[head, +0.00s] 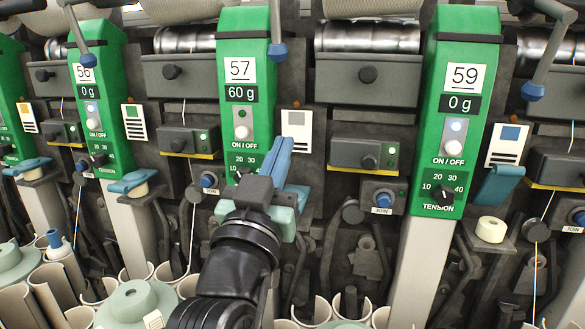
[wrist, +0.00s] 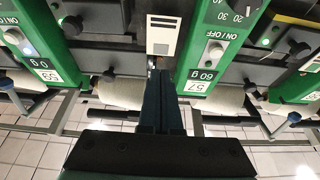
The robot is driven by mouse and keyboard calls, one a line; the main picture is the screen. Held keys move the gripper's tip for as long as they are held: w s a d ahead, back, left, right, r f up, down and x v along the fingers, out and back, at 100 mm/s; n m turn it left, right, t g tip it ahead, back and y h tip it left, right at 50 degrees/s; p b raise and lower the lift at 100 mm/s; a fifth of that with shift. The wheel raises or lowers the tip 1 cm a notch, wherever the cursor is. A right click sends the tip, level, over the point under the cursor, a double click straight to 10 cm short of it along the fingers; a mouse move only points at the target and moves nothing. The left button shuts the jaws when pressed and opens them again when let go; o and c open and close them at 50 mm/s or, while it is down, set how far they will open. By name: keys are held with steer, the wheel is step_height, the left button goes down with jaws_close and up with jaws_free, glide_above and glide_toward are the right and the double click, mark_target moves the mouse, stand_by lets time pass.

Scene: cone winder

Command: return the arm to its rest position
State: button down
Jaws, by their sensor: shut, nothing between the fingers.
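My gripper (head: 286,146) is in front of winding unit 57 (head: 240,70), at the lower right of its green panel. Its blue fingers point up towards the machine, just below the striped card (head: 296,121). In the wrist view the fingers of my gripper (wrist: 162,76) lie together as one dark blue bar, with nothing held. They overlap the gap beside unit 57's panel (wrist: 208,60) in that view, which is upside down. I cannot tell whether the fingers touch the machine. My black wrist hides the parts below unit 57's tension dial.
Unit 59 (head: 460,100) stands to the right, and unit 56 (head: 95,90) to the left. Blue levers (head: 495,186) and join buttons (head: 383,199) stick out between them. Pale tubes and a cone (head: 135,305) stand along the bottom. The wrist view shows tiled floor (wrist: 35,150).

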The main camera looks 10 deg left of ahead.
steer(key=s+d+r+t, duration=0.3)
steer(key=s+d+r, duration=0.3)
steer(key=s+r, duration=0.3)
steer(key=s+d+r+t, duration=0.2)
steer(key=s+d+r, duration=0.4)
steer(key=s+r, duration=0.25)
step_height(320, 180, up, 25)
steer(key=w+p, duration=0.1)
steer(key=p, duration=2.5)
steer(key=shift+a+r, duration=0.15)
steer(key=shift+w, duration=0.1)
